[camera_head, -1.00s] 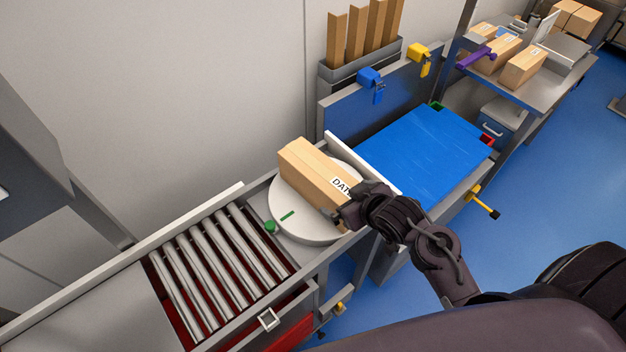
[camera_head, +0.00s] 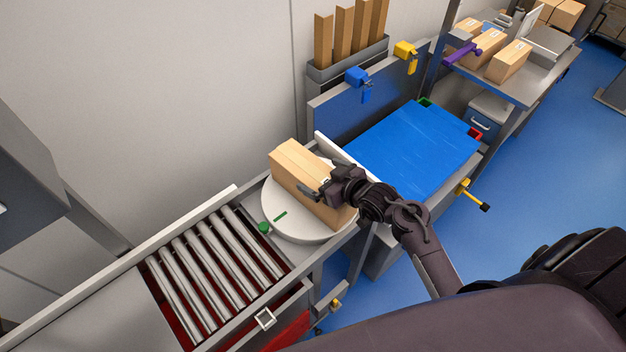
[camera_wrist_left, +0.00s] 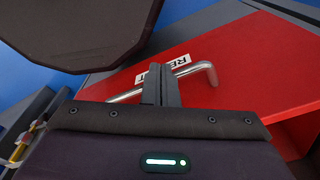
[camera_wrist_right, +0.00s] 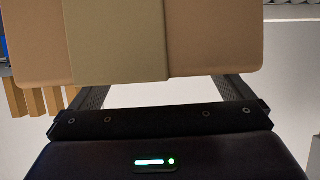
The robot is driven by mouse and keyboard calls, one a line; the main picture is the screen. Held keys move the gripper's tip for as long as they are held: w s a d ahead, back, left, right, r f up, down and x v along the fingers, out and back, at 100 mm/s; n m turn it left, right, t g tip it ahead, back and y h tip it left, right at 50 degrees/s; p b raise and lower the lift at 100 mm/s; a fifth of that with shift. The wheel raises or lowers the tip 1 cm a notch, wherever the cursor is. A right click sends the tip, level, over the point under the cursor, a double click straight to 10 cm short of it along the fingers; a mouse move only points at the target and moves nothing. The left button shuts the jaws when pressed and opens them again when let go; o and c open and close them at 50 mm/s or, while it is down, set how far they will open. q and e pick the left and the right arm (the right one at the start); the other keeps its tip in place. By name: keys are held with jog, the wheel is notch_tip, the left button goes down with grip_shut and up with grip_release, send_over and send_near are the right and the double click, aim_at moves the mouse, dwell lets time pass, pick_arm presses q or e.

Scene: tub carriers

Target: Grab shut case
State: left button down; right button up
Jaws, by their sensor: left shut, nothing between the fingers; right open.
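The shut case is a taped brown carton (camera_head: 296,170) on the white round turntable (camera_head: 275,222). My right gripper (camera_head: 318,190) is open at the carton's near side, over its label area. In the right wrist view the carton's face with a pale tape strip (camera_wrist_right: 120,40) fills the top and hides the fingertips (camera_wrist_right: 165,88). I cannot tell whether they touch it. My left gripper (camera_wrist_left: 160,80) is shut and empty in the left wrist view, in front of a red panel (camera_wrist_left: 245,65) with a silver bar handle (camera_wrist_left: 205,72) and a partly hidden label. It is not seen in the head view.
A roller conveyor (camera_head: 210,265) lies left of the turntable. A white upright board (camera_head: 345,158) separates it from a blue-topped table (camera_head: 415,150). A grey rack (camera_head: 345,65) holds upright brown pieces behind. More cartons (camera_head: 508,62) stand on a far bench.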

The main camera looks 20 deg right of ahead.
jog(key=shift+x, duration=0.95)
jog(key=shift+s, duration=0.1)
jog(key=c, duration=1.9)
jog(key=shift+r, duration=0.25)
